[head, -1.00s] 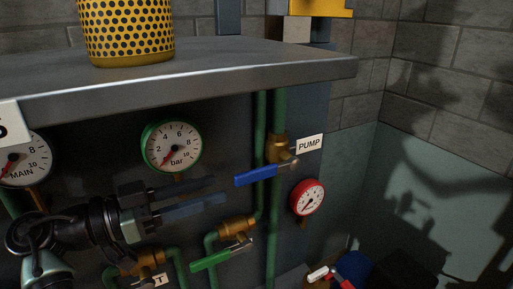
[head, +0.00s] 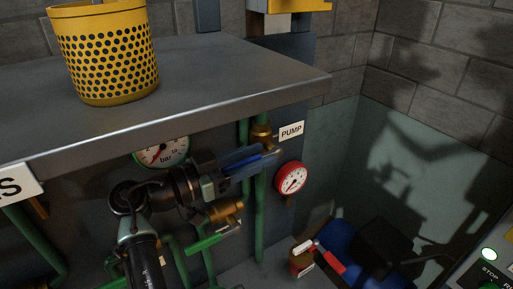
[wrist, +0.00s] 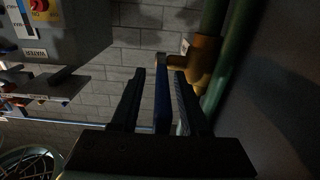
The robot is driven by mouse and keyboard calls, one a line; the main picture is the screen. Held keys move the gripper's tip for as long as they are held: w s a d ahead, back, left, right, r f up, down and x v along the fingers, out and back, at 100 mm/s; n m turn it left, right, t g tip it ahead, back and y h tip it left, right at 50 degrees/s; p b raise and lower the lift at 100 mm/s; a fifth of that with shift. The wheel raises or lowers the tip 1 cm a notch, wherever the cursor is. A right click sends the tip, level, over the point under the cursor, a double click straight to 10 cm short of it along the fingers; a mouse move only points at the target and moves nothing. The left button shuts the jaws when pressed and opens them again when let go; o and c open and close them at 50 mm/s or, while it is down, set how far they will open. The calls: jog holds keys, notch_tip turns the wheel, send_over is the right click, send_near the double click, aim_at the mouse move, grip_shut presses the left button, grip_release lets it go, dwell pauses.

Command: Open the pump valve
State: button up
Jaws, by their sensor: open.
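The pump valve is a brass body (head: 262,137) on a vertical green pipe, beside a white PUMP label (head: 291,131). Its blue lever (head: 262,159) lies across the pipe, pointing left, and is partly hidden by my fingers in the head view. In the wrist view the blue lever (wrist: 162,105) stands between my two dark fingers, with the brass body (wrist: 203,62) just beyond to the right. My gripper (head: 250,158) is open around the lever, with a gap visible at the left finger; the right finger is close to it, contact unclear.
A green-handled valve (head: 206,243) sits just below my gripper. A red gauge (head: 291,178) is to the right of the pipe. The metal shelf (head: 230,85) overhangs above, bearing a yellow perforated bucket (head: 105,55). Red and blue items lie at lower right.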

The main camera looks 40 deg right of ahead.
jog(key=shift+d+f, duration=0.1)
jog(key=shift+d, duration=0.05)
grip_shut()
dwell(1.4)
